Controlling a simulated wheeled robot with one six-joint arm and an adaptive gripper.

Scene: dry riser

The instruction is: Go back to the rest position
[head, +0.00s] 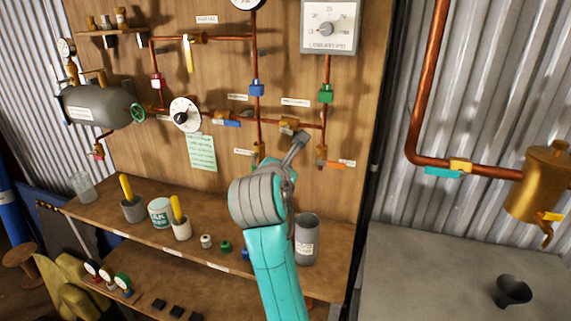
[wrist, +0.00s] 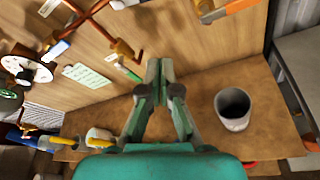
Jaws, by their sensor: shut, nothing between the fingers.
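My gripper (wrist: 159,68) is shut and empty in the wrist view, its fingertips together in front of the wooden board. In the head view my arm reaches up from the bottom over the wooden shelf, and its grey end (head: 298,143) overlaps the lower pipework on the board. I cannot tell from these views whether it touches the pipes. The grey cup (wrist: 233,108) stands upright on the shelf, right of the fingers in the wrist view. It also shows beside my arm in the head view (head: 307,240).
The board (head: 225,75) carries copper pipes, coloured valves, a dial (head: 185,114) and a grey tank (head: 95,105). The shelf (head: 110,222) holds a white-and-teal can (head: 160,212), cups and small fittings. A grey table (head: 420,285) with a black funnel (head: 513,291) is at right, mostly clear.

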